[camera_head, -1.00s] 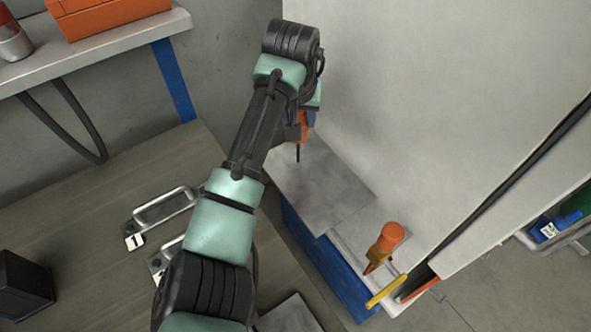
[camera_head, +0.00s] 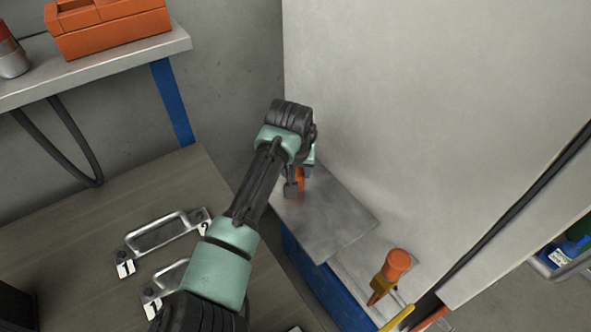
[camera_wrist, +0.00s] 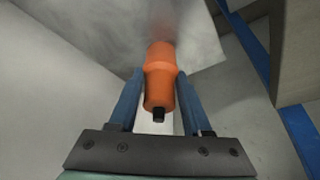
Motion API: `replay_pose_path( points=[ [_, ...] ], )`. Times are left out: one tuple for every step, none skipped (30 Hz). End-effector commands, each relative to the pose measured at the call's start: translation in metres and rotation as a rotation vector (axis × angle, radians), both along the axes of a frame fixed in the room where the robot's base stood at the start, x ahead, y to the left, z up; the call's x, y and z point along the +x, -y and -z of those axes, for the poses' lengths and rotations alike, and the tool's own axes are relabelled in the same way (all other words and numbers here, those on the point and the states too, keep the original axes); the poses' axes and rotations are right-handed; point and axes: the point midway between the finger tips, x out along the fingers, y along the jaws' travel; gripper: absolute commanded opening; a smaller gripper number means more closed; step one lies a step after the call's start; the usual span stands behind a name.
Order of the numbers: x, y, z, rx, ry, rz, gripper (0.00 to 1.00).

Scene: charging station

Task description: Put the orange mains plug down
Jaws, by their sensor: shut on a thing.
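The orange mains plug (camera_wrist: 160,80) is held between the two blue fingers of my gripper (camera_wrist: 160,87) in the wrist view. Its dark end points back toward the wrist. Its far end meets or nearly meets a grey metal plate (camera_wrist: 120,22); I cannot tell whether it touches. In the head view the plug (camera_head: 300,178) shows partly behind my gripper (camera_head: 298,188), low over the left part of the plate (camera_head: 335,225). My wrist hides much of the fingers there.
A large pale panel (camera_head: 420,130) rises right beside the plate. An orange and yellow tool (camera_head: 390,272) stands at the plate's front right. Numbered metal handles (camera_head: 160,232) are on the wooden table at left. An orange toolbox (camera_head: 105,30) sits on a shelf.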

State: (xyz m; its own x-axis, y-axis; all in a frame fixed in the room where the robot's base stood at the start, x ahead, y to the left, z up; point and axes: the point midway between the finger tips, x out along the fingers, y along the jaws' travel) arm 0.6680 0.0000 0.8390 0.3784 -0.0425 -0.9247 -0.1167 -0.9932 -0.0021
Motion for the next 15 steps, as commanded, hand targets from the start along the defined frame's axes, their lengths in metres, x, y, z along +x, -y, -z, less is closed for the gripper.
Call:
replay_pose_path(
  points=[
    [0.0005,-0.0001,0.0003,-0.001,0.002,-0.001,0.00],
    [0.0005,-0.0001,-0.0001,0.000,0.002,0.000,0.00],
    [0.0005,0.0000,-0.0003,0.000,0.002,0.000,0.00],
    [0.0006,0.0000,-0.0005,0.000,0.002,0.000,0.00],
    [0.0006,0.0000,-0.0005,0.000,0.002,0.000,0.00],
    [0.0005,0.0001,-0.0003,0.000,0.002,0.000,0.00],
    [0.0005,0.0001,0.0001,0.000,0.002,0.000,0.00],
    [0.0004,0.0002,0.0010,0.000,0.002,0.000,0.00],
    [0.0003,0.0003,0.0024,0.000,0.002,0.000,0.00],
    [0.0003,0.0002,0.0024,0.000,0.001,0.000,0.52],
    [0.0003,0.0002,0.0021,0.000,0.001,0.000,0.58],
    [0.0003,0.0002,0.0021,0.000,0.001,0.000,0.65],
    [0.0003,0.0002,0.0020,0.000,0.001,0.000,0.70],
    [0.0004,0.0002,0.0020,0.000,0.001,0.000,0.76],
    [0.0004,0.0001,0.0020,0.000,0.001,0.000,0.79]
  ],
)
